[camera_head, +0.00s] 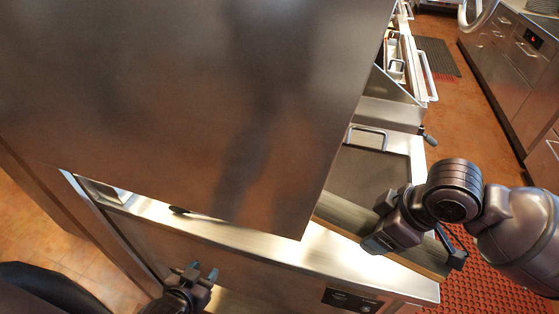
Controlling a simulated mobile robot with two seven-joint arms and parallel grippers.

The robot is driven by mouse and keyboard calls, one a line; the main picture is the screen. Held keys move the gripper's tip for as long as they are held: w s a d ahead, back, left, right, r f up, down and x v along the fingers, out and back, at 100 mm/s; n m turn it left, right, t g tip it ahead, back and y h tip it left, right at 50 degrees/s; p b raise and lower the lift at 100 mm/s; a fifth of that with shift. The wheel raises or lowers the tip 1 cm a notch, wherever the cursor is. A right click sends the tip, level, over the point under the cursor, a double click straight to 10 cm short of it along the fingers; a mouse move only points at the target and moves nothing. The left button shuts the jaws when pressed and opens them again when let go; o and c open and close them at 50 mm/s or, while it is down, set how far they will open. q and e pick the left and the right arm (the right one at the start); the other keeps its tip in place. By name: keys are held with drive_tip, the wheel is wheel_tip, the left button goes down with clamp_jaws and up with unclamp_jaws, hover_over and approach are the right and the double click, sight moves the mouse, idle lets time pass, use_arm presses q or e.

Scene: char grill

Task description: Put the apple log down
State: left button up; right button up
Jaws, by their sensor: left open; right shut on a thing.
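My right gripper (414,250) is at the right, shut on a long brown bar that looks like the apple log (345,214). The log lies at a slant just above or against the steel front ledge; I cannot tell whether it touches. Its left end runs behind a large dark panel. My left gripper (196,273) is open and empty at the lower left, in front of the steel unit and apart from the log.
The large dark metal panel (200,100) fills the upper left and hides what is behind it. A bright steel ledge (330,252) runs below it. Steel cabinets (515,70) stand across the aisle at the right. A red mat (490,275) lies on the floor.

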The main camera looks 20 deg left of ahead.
sight(347, 265)
drive_tip(key=s+a+n, duration=0.1)
drive_tip(key=a+r+n+g, duration=0.1)
drive_tip(key=n, duration=0.1)
drive_tip(key=shift+s+p, duration=0.35)
drive_tip(key=shift+s, duration=0.05)
drive_tip(key=shift+f+b, duration=0.3)
drive_tip(key=shift+f, duration=4.75)
drive_tip(key=shift+f, duration=0.15)
drive_tip(key=o, duration=1.3)
drive_tip(key=shift+o, duration=0.2)
